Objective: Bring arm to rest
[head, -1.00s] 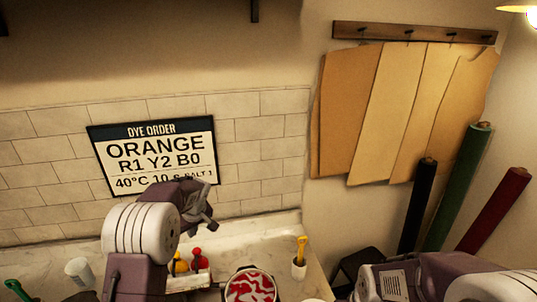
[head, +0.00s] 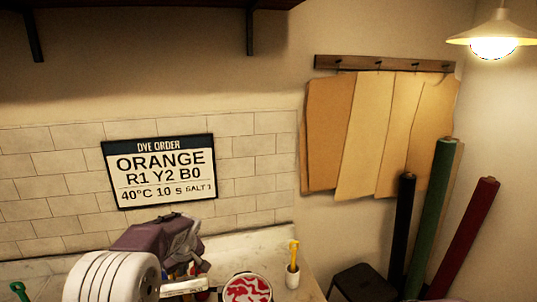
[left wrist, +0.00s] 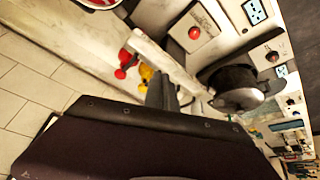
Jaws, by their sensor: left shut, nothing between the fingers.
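My left arm comes in at the bottom left of the head view. Its left gripper (head: 198,262) is shut and empty, above the counter near the wall. In the left wrist view the left gripper's fingers (left wrist: 163,92) show close together, with nothing between them. Red and yellow bottles (left wrist: 127,64) stand on the counter beyond the fingers. My right arm and right gripper are out of view.
A bowl of red and white stuff (head: 247,289) and a white cup with a yellow tool (head: 292,277) stand right of the gripper. The dye order sign (head: 160,172) hangs behind. A dark stool (head: 365,283) and cloth rolls (head: 432,215) are at the right.

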